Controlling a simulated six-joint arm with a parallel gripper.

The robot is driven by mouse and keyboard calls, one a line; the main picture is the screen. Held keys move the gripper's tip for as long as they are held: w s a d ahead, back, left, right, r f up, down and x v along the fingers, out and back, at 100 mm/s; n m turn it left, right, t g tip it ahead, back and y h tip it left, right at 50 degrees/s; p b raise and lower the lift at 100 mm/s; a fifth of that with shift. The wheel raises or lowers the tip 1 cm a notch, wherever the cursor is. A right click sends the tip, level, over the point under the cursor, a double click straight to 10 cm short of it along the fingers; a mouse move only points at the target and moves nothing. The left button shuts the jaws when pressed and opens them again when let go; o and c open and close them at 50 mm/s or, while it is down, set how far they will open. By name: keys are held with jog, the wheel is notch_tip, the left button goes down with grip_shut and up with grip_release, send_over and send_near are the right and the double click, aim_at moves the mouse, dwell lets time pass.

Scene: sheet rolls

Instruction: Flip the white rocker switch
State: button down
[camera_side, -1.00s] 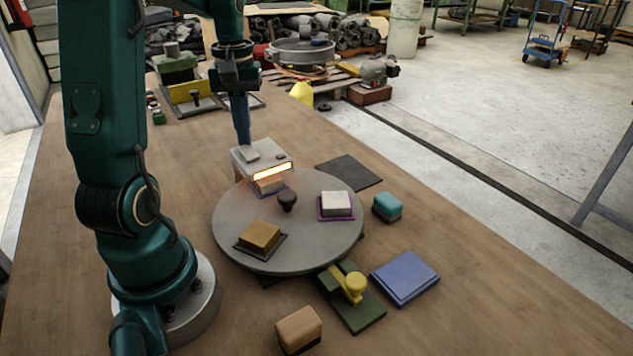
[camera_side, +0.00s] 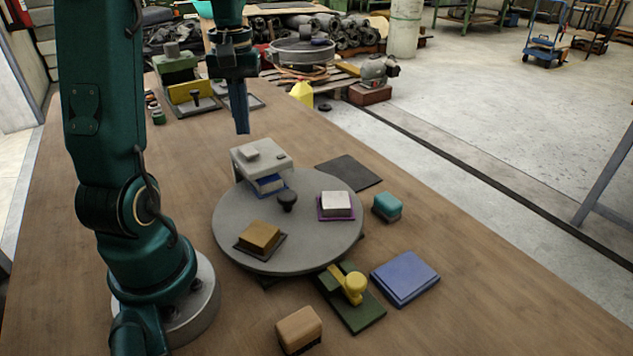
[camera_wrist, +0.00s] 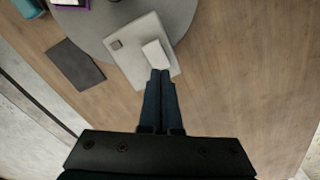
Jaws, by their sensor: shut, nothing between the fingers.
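The white rocker switch (camera_side: 249,154) sits on top of a pale grey box (camera_side: 275,157) at the back edge of the round grey turntable (camera_side: 220,218). The rocker also shows in the wrist view (camera_wrist: 155,54), just beyond the fingertips. Which way it is tilted is hard to tell. The box's front opening is dark, with a blue-edged pad (camera_side: 270,184) under it. My gripper (camera_side: 242,131) points straight down, shut and empty, a little above the box and apart from the rocker. Its closed fingers also show in the wrist view (camera_wrist: 160,72).
The turntable has a dark knob (camera_side: 287,201), a mustard block (camera_side: 260,235) and a white block (camera_side: 336,203). A teal block (camera_side: 387,206), blue pad (camera_side: 404,276), yellow lever (camera_side: 352,286) and tan block (camera_side: 299,328) stand in front and right. A dark mat (camera_side: 348,172) lies behind.

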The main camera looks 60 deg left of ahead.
notch_tip(320, 180, up, 4)
jog(key=shift+r, duration=0.1)
dwell(0.4)
jog(key=shift+w+d, duration=0.1)
jog(key=w+d+r+m+t, duration=0.1)
jog(key=d+r+m, duration=0.2)
jog(key=d, duration=0.4)
jog(key=s+d+f+m+t, duration=0.2)
jog(key=s+d+f+m, duration=0.1)
jog(key=d, duration=0.4)
jog(key=s+d+f+m+t, duration=0.2)
jog(key=s+d+f+m, duration=0.1)
jog(key=d+m, duration=0.3)
jog(key=shift+s+d+t, duration=0.2)
jog(key=shift+d+t, duration=0.1)
jog(key=shift+d, duration=0.25)
